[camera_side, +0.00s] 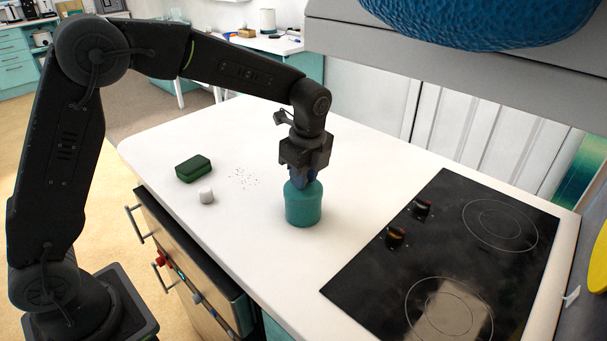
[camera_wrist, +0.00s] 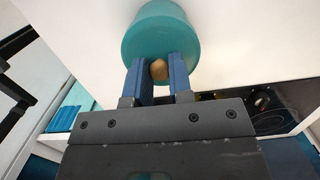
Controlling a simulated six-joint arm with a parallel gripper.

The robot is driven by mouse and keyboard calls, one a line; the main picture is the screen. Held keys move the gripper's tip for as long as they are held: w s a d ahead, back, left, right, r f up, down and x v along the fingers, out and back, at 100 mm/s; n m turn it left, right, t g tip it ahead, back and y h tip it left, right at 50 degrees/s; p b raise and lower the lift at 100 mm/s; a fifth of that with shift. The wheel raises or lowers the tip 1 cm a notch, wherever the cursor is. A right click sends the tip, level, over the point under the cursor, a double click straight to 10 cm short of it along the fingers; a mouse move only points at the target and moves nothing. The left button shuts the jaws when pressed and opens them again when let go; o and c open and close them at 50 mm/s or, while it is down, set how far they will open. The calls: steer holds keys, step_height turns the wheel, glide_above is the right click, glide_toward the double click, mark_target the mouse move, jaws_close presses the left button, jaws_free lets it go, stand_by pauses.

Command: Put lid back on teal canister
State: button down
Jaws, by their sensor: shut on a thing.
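The teal canister (camera_side: 304,212) stands upright on the white counter, left of the cooktop. Its teal lid (camera_side: 317,187) is at the canister's mouth and looks level. I cannot tell whether it is fully seated. My gripper (camera_side: 300,178) points down from above, its blue fingers at the lid. In the wrist view the lid (camera_wrist: 142,42) fills the top middle, and a tan knob (camera_wrist: 159,70) shows between the two fingers of my gripper (camera_wrist: 160,74). The gripper is shut on the knob. The lid hides the canister's inside.
A black cooktop (camera_side: 440,270) with two knobs lies to the right. A green sponge (camera_side: 194,168), a small white cylinder (camera_side: 206,195) and dark crumbs (camera_side: 244,179) are on the counter (camera_side: 255,130) to the left. A range hood (camera_side: 400,45) with a blue object hangs above right.

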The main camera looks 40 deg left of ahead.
steer(key=shift+c, duration=2.4)
jaws_free()
steer(key=shift+r, duration=3.55)
jaws_close()
steer(key=shift+f, duration=0.1)
